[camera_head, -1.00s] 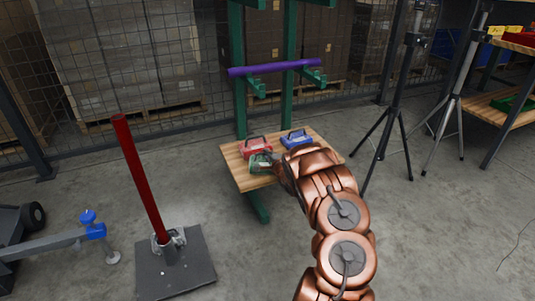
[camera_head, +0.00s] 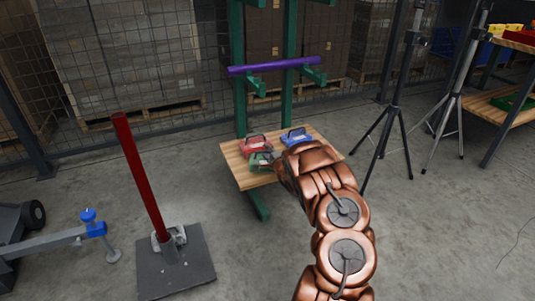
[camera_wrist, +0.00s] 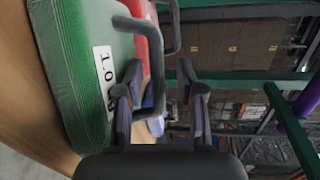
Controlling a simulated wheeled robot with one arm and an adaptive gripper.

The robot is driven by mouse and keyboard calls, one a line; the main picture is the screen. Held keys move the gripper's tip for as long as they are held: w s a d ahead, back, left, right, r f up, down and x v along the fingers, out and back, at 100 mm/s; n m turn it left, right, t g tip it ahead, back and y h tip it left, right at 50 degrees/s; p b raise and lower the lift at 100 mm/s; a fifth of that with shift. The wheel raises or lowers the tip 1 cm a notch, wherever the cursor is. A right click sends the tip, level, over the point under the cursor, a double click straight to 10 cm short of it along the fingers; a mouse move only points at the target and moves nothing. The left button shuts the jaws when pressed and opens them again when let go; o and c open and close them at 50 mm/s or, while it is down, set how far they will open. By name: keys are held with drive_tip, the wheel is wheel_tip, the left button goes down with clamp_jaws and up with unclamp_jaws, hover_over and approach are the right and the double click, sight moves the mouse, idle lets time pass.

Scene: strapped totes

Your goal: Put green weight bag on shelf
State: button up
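The green weight bag (camera_head: 260,162) lies on the wooden shelf (camera_head: 240,177) of the green rack, near its front left. In the wrist view the green bag (camera_wrist: 80,80) fills the left side, with a white label and a dark looped handle (camera_wrist: 156,60). My gripper (camera_wrist: 160,82) is open, with a finger on either side of part of the handle. The fingers look apart from it, though exact contact is hard to tell. In the head view my wrist mostly hides the gripper beside the bag.
A red bag (camera_head: 256,144) sits right behind the green one, and a blue bag (camera_head: 296,138) stands to its right. A purple bar (camera_head: 275,66) crosses the rack above. A red post (camera_head: 143,180) stands at the left.

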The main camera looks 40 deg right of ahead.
drive_tip(key=shift+p+v, duration=1.8)
drive_tip(key=shift+v, duration=4.1)
drive_tip(key=s+a+r+n+g, duration=0.4)
drive_tip(key=a+r+n+g, duration=0.15)
drive_tip(key=a, duration=0.25)
drive_tip(key=s+a+r+n+g, duration=0.5)
drive_tip(key=a+r, duration=0.1)
drive_tip(key=a, duration=0.3)
drive_tip(key=s+a+r+n+g+y, duration=0.1)
drive_tip(key=s+a+n, duration=0.3)
drive_tip(key=s+a, duration=0.5)
drive_tip(key=s+a+r+n+g+y, duration=0.2)
drive_tip(key=s+a+r+n+g, duration=0.2)
drive_tip(key=s+a, duration=0.6)
drive_tip(key=s+a+r+n+g+y, duration=0.2)
drive_tip(key=s+a+r+n+g, duration=0.1)
drive_tip(key=s+a, duration=0.6)
drive_tip(key=s+n, duration=0.1)
drive_tip(key=s, duration=0.2)
drive_tip(key=shift+s+a+n, duration=0.25)
drive_tip(key=shift+s+n, duration=0.1)
drive_tip(key=shift+s, duration=0.05)
drive_tip(key=shift+g, duration=0.25)
